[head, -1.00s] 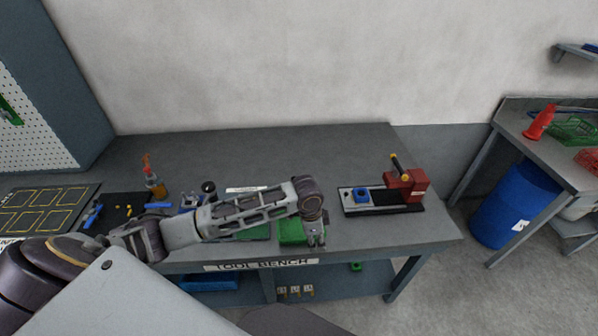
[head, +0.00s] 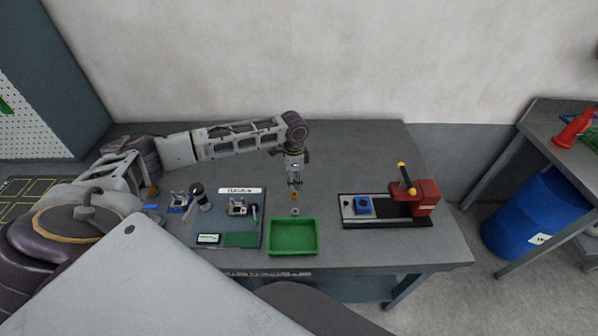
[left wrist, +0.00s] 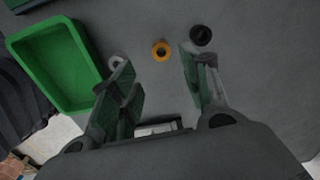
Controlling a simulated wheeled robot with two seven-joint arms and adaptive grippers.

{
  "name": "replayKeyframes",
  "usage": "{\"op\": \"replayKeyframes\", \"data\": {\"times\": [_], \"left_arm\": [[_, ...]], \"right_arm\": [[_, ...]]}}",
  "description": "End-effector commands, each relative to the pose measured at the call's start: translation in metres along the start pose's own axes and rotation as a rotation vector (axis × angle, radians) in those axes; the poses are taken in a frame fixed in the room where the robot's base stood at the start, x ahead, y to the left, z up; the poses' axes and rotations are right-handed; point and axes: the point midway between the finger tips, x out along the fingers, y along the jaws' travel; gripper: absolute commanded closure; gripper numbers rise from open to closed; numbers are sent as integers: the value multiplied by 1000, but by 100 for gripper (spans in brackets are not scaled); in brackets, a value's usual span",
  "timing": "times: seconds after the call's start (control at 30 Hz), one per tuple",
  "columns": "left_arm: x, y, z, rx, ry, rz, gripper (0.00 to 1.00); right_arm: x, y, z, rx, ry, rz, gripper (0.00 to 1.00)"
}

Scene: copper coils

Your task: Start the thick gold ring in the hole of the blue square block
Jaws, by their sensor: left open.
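A gold ring (head: 295,196) lies on the bench behind the green tray. It shows in the left wrist view (left wrist: 161,57) beyond and between my finger tips. My left gripper (head: 294,186) is open and empty, pointing down above the bench near this ring; the fingers (left wrist: 157,68) are apart and do not hold it. The blue square block (head: 364,207) sits on the black base of the red press, to the right, with a dark hole in its top. My right gripper is not in view.
A grey ring (head: 295,211) lies in front of the gold one, and a black ring (left wrist: 201,36) on its other side. The green tray (head: 292,250) stands at the front edge. The red press (head: 428,197) has a raised lever. Bench between rings and press is clear.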

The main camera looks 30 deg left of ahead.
Motion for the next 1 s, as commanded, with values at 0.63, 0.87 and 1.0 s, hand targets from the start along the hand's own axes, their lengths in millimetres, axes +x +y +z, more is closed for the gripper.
{"op": "replayKeyframes", "data": {"times": [0.63,0.87,1.0], "left_arm": [[-1,-3,2,-4,-1,1,54],[5,-2,3,-5,-2,2,54],[13,-2,2,-5,-2,2,54]], "right_arm": [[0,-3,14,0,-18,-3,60],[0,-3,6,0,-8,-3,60],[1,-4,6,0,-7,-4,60]]}}
